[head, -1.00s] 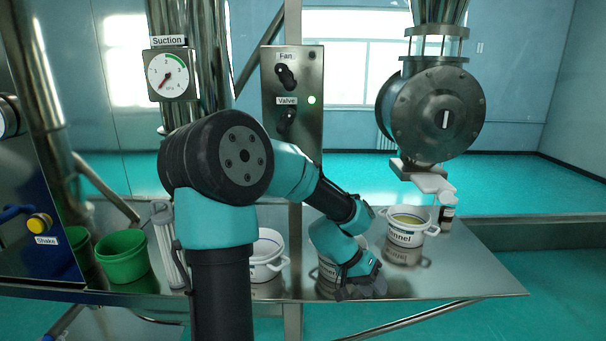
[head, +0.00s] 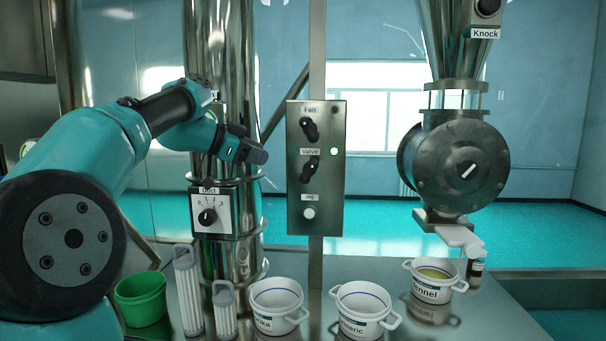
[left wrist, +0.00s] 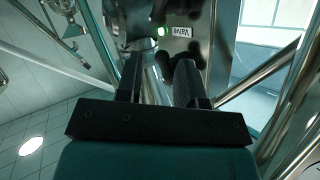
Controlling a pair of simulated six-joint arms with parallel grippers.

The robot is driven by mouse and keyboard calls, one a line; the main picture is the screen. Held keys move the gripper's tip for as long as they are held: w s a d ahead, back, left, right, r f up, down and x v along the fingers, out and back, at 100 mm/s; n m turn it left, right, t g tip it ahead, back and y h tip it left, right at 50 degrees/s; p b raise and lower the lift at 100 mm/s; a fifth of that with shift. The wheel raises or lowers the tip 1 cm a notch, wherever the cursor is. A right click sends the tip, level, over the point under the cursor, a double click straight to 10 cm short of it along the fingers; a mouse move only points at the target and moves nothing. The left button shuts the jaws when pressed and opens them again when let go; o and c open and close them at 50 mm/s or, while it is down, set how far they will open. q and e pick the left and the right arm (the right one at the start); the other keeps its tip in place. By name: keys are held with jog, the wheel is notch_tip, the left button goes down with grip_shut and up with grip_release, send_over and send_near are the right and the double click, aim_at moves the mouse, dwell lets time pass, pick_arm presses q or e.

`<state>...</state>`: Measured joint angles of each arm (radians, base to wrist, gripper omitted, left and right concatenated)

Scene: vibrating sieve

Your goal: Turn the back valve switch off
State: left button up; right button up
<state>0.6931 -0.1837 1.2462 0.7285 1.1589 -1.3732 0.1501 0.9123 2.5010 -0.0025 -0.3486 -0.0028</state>
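The valve switch (head: 309,170) is a black knob under the "Valve" label on the grey back panel (head: 334,208). Its grip slants from upper right to lower left. A round green light (head: 334,151) is lit beside it. My left gripper (head: 258,154) is in the air to the left of the panel, apart from the knob in the head view. In the left wrist view its two black fingers (left wrist: 158,78) stand apart with nothing seen between them. The "Valve" label (left wrist: 182,31) shows upside down beyond them, and the knob is partly hidden by a finger. My right gripper is not in view.
A fan knob (head: 309,128) is above the valve switch and a pale jog button (head: 309,213) below. A dial box (head: 211,213) is on the steel pipe, left of the panel. White pots (head: 277,304) and a green bucket (head: 141,300) stand on the table.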

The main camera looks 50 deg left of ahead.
aim_at(313, 167)
pick_arm(q)
jog(key=shift+w+f, duration=0.1)
jog(key=shift+w, duration=0.05)
jog(key=x, duration=1.7)
jog(key=shift+w+d, duration=0.15)
jog(key=c, duration=0.6)
jog(key=shift+c, duration=0.2)
jog(key=shift+t, duration=0.3)
jog(key=n+t+h, duration=0.1)
jog(key=t, duration=0.1)
jog(key=n+t, duration=0.2)
jog(key=shift+r+h, duration=0.35)
jog(key=shift+h, duration=0.05)
jog(key=shift+r+n+t+y, duration=0.15)
jog(key=shift+n+t+y, duration=0.1)
jog(key=shift+n+t, duration=1)
jog(key=shift+r+n+t+y, duration=0.15)
jog(key=shift+n+t+y, duration=0.1)
jog(key=shift+n+t, duration=1)
